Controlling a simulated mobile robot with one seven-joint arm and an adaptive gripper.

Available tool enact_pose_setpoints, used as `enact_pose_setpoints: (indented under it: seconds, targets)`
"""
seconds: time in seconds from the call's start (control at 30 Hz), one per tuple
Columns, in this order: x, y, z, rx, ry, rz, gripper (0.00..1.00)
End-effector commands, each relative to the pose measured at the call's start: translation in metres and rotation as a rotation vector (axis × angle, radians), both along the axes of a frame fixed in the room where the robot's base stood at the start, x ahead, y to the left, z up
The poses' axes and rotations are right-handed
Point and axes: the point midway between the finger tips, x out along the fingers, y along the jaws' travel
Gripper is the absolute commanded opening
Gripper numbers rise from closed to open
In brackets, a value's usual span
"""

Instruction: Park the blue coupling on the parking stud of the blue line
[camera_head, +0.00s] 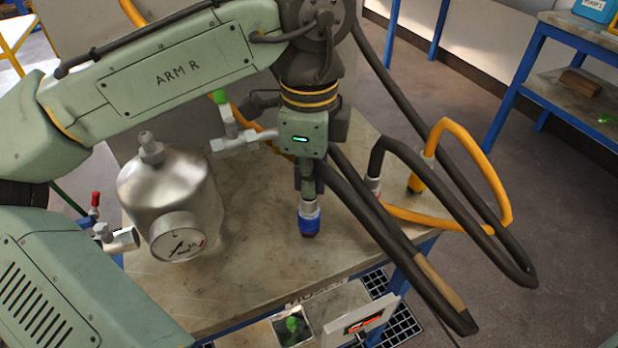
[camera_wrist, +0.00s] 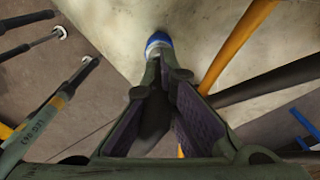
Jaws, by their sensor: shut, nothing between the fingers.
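The blue coupling (camera_head: 309,218) is a short metal cylinder with a blue collar, over the table top below my gripper (camera_head: 307,188). In the wrist view the blue coupling (camera_wrist: 159,42) shows just beyond my fingertips (camera_wrist: 163,72). My fingers are shut with nothing between them. They look close to the coupling's upper end; I cannot tell whether they touch it. No separate parking stud can be made out, and what is under the coupling is hidden.
A steel vessel (camera_head: 172,190) with a gauge stands left on the table (camera_head: 245,270). Right of my gripper, a black hose (camera_head: 450,180) and an orange hose (camera_head: 470,140) loop over the table edge. A valve with a green handle (camera_head: 220,97) is behind.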

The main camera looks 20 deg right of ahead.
Motion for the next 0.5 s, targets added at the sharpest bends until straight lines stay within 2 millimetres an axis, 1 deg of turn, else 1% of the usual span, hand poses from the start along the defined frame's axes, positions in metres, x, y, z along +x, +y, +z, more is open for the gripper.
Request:
enact_pose_setpoints:
  seconds: [0.37, 0.5]
  targets:
    - [-0.0001, 0.0001, -0.0078, 0.001, 0.001, 0.000, 0.00]
    - [-0.0001, 0.0001, -0.0046, 0.001, 0.001, 0.000, 0.00]
